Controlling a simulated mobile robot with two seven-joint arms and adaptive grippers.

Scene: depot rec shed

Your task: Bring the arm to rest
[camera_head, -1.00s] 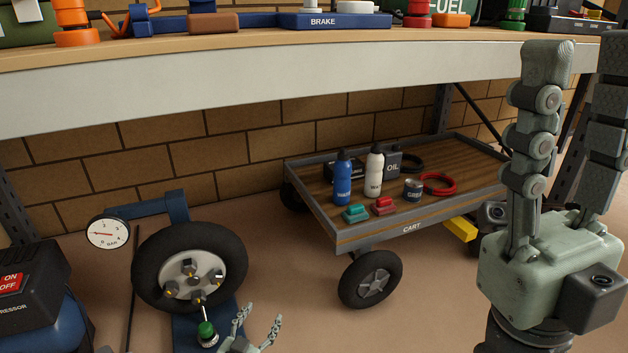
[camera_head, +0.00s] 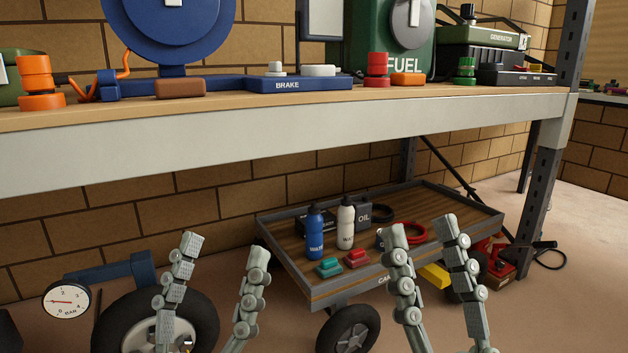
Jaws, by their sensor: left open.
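My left gripper (camera_head: 224,248) shows at the bottom, left of centre, with its two jointed fingers pointing up and spread well apart. Nothing is between them. It stands in front of the wheel and the wall. My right gripper (camera_head: 420,230) is right of centre, in front of the cart (camera_head: 328,291). Its two fingers also point up, apart, with nothing held between them. Both palms and forearms lie below the frame's lower edge.
A long workbench (camera_head: 300,130) crosses the view, bearing the blue BRAKE unit (camera_head: 320,85) and green FUEL can (camera_head: 365,40). Below are the tyre (camera_head: 205,310), dial gauge (camera_head: 66,300), blue bottle (camera_head: 315,235) and white bottle (camera_head: 346,225). Open floor lies at far right.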

